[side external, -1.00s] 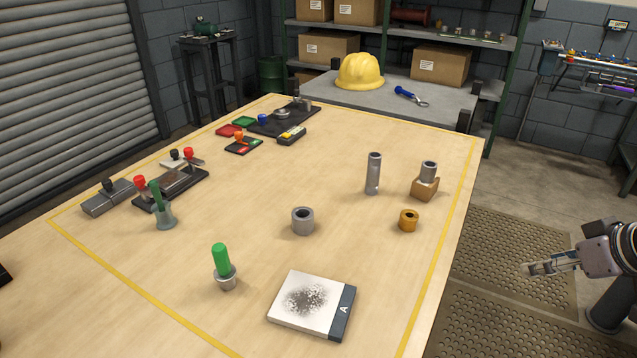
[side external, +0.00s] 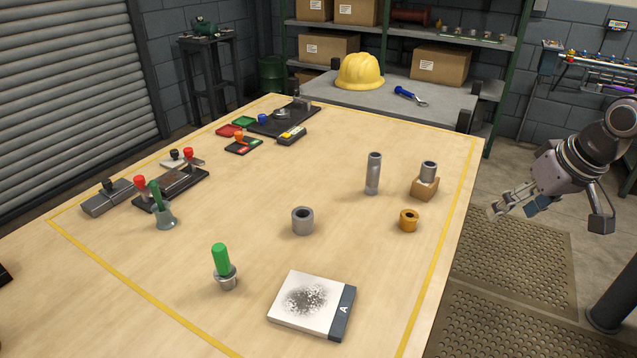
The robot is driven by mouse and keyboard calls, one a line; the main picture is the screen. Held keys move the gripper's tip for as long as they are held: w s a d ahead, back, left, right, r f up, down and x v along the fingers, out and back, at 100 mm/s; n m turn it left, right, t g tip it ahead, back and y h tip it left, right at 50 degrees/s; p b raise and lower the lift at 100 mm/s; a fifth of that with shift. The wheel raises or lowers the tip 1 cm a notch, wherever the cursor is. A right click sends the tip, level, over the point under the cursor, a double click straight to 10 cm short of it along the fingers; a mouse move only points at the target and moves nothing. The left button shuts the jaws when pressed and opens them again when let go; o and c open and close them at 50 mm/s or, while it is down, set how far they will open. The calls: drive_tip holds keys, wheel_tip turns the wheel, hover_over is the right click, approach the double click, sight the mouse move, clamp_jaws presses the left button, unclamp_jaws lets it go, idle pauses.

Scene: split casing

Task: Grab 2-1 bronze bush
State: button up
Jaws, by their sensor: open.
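The bronze bush (side external: 409,221) is a short golden ring with a wider flange. It stands on the wooden table near the right edge, inside the yellow line. My gripper (side external: 497,209) is to the right of the bush, off the table's right edge and above the floor mats. It is open, with nothing visible between its fingers, and is clearly apart from the bush. Nothing hides the bush.
Behind the bush are a grey sleeve on a wooden block (side external: 425,188) and a tall grey tube (side external: 373,174). A grey ring (side external: 302,221) is to its left. A white plate marked A (side external: 311,304) lies in front. The table between bush and right edge is clear.

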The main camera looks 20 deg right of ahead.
drive_tip(key=w+a+r+m+g, duration=0.15)
drive_tip(key=w+a, duration=0.35)
drive_tip(key=w, duration=0.5)
drive_tip(key=g, duration=0.3)
hover_over(410, 215)
drive_tip(key=a, duration=0.1)
drive_tip(key=shift+m, duration=0.35)
drive_tip(key=f, duration=0.9)
drive_tip(key=shift+s+a, duration=0.15)
drive_tip(key=shift+s, duration=0.05)
drive_tip(key=shift+s+d+f, duration=0.1)
drive_tip(key=shift+d+f, duration=0.1)
drive_tip(key=shift+f, duration=1.2)
drive_tip(key=shift+s+d+f, duration=0.1)
drive_tip(key=shift+d+f, duration=0.05)
drive_tip(key=shift+f, duration=1.2)
clamp_jaws()
